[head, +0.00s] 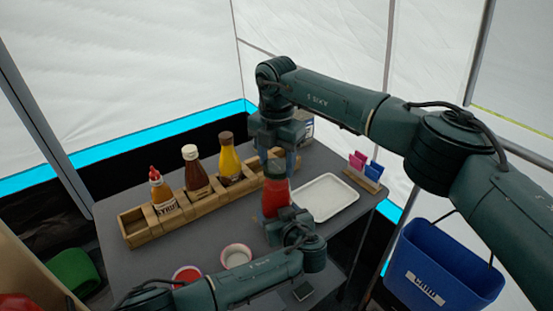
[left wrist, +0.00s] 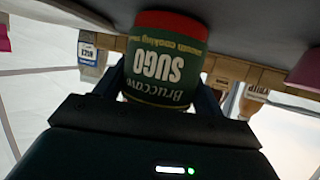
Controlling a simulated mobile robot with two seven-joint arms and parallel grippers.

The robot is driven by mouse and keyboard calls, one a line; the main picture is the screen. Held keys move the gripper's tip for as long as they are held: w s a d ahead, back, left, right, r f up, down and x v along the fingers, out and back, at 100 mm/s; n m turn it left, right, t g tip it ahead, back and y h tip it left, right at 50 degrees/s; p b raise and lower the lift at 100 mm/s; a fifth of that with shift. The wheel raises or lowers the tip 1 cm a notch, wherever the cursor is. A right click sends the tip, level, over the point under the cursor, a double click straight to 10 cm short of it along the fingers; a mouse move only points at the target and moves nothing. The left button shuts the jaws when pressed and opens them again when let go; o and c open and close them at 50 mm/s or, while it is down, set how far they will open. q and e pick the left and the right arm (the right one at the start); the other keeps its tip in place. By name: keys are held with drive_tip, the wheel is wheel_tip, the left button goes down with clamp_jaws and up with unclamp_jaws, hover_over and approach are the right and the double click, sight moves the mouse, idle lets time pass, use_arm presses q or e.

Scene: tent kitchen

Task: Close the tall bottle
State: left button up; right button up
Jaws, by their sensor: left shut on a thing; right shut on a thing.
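The tall bottle (head: 275,198), red with a dark green label reading SUGO, stands upright at the middle right of the grey table. My left gripper (head: 279,218) is shut around its lower body from the front. The left wrist view shows the bottle upside down (left wrist: 160,65) between the fingers. A dark green cap (head: 276,168) is at the bottle's top. My right gripper (head: 276,156) points down from above and is shut on the cap. The cap looks in line with the bottle; I cannot tell whether it is seated. The bottle's neck is hidden.
A wooden rack (head: 190,207) with several sauce bottles stands behind to the left. A white tray (head: 326,197) lies right of the bottle. Small bowls (head: 236,256) sit at the front. A blue bin (head: 440,272) hangs at the right.

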drive_tip(key=o, duration=1.2)
drive_tip(key=shift+c, duration=0.2)
drive_tip(key=shift+r, duration=0.1)
wheel_tip(320, 180, up, 12)
use_arm(q)
drive_tip(key=o, duration=1.9)
drive_tip(key=shift+o, duration=0.2)
drive_tip(key=v, duration=1.3)
use_arm(e)
drive_tip(key=shift+f, duration=0.35)
